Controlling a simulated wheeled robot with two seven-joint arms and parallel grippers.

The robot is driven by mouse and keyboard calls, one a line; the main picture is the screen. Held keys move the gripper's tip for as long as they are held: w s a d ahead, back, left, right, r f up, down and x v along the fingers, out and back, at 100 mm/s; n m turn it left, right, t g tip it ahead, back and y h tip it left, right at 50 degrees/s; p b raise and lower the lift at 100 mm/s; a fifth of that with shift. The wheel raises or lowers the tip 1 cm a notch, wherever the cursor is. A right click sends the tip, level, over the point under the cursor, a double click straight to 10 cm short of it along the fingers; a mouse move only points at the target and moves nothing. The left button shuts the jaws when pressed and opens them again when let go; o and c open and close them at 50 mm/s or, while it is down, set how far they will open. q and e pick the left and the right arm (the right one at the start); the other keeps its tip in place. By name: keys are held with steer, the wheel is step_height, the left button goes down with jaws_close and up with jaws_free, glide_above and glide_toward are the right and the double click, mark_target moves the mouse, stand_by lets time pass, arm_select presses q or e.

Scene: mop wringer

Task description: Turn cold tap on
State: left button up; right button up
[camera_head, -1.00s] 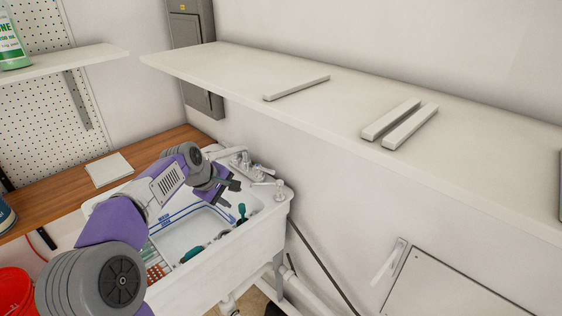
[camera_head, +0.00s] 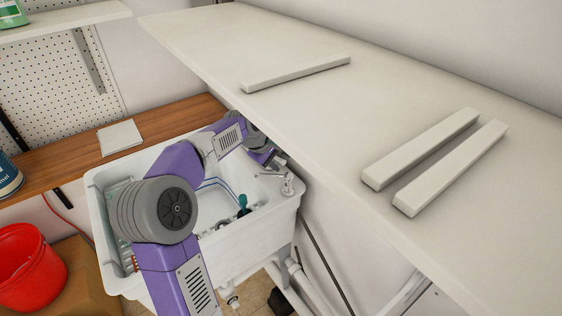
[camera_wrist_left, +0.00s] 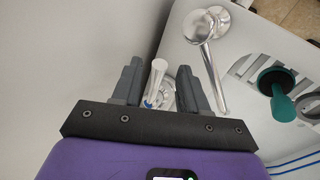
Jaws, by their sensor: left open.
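The cold tap's lever (camera_wrist_left: 157,80), pale with a blue band, shows between the fingers of my left gripper (camera_wrist_left: 160,68) in the left wrist view. The fingers stand open on either side of it, with a gap visible; I cannot tell how far below the tips it lies. In the head view my left gripper (camera_head: 270,159) is at the back of the white sink (camera_head: 255,232), partly hidden by the shelf edge and my own arm. The cold tap is hidden there. A chrome spout (camera_wrist_left: 203,45) stands just right of the gripper in the wrist view. My right gripper is out of view.
A white shelf (camera_head: 300,110) with several pale bars overhangs the sink's back edge, close to my left forearm. A wooden counter (camera_head: 75,157) and red bucket (camera_head: 28,270) are at left.

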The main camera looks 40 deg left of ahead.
arm_select(q)
steer(key=shift+w+f, duration=0.35)
steer(key=shift+f, duration=0.15)
jaws_close()
